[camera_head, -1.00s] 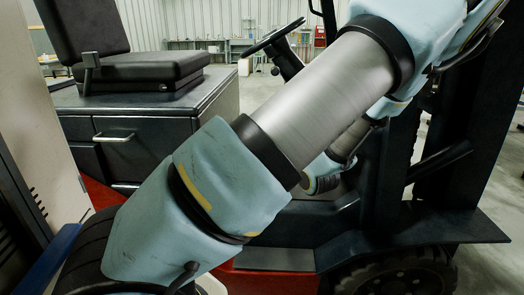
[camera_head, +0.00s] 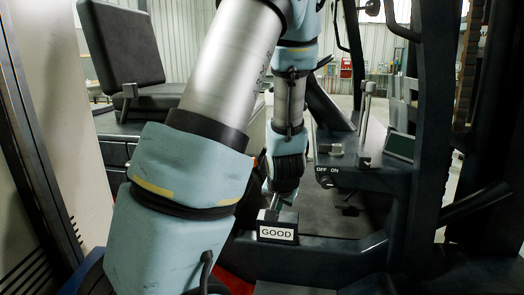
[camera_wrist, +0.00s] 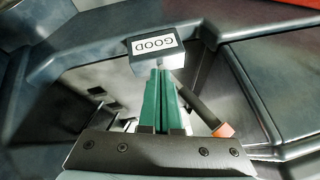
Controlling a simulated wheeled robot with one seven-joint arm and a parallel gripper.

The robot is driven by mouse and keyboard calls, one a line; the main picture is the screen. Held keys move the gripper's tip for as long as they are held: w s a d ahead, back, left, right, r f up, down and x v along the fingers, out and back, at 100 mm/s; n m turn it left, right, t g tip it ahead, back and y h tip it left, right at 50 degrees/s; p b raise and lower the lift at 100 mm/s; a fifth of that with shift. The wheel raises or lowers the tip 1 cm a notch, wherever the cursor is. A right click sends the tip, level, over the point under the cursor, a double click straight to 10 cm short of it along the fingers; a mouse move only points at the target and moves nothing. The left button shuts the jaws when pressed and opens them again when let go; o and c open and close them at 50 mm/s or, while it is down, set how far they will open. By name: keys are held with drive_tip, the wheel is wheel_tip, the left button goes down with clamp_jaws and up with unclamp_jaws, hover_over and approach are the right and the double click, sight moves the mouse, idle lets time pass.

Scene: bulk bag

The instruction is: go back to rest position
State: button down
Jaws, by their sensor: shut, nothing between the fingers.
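My gripper (camera_wrist: 163,75) shows in the wrist view as two green fingers pressed together, with nothing between them. Their tips are close to a dark box with a white GOOD label (camera_wrist: 155,46), which reads upside down there; I cannot tell if they touch it. In the head view my arm reaches down into the forklift cab, and its end is just above the GOOD box (camera_head: 277,236). The fingers are hard to make out there. A dark rod with an orange end (camera_wrist: 223,130) lies beside the fingers in the wrist view.
The forklift seat (camera_head: 160,98) is behind my arm at left. An OFF/ON panel (camera_head: 345,180) with upright levers stands right of my arm. The dark mast (camera_head: 435,110) rises further right. A tall pale cabinet (camera_head: 55,110) is at the left edge.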

drive_tip(key=s+a+r+n+g, duration=0.1)
drive_tip(key=s+a+r+g, duration=0.1)
drive_tip(key=s+a, duration=0.3)
drive_tip(key=s+a+r+n+g+p, duration=0.1)
drive_tip(key=s+a+r+n+g, duration=0.1)
drive_tip(key=s+a+r, duration=0.3)
drive_tip(key=shift+s+a+r+n+g+h, duration=0.35)
drive_tip(key=shift+s+a, duration=0.2)
drive_tip(key=shift+s, duration=0.5)
drive_tip(key=shift+f, duration=0.1)
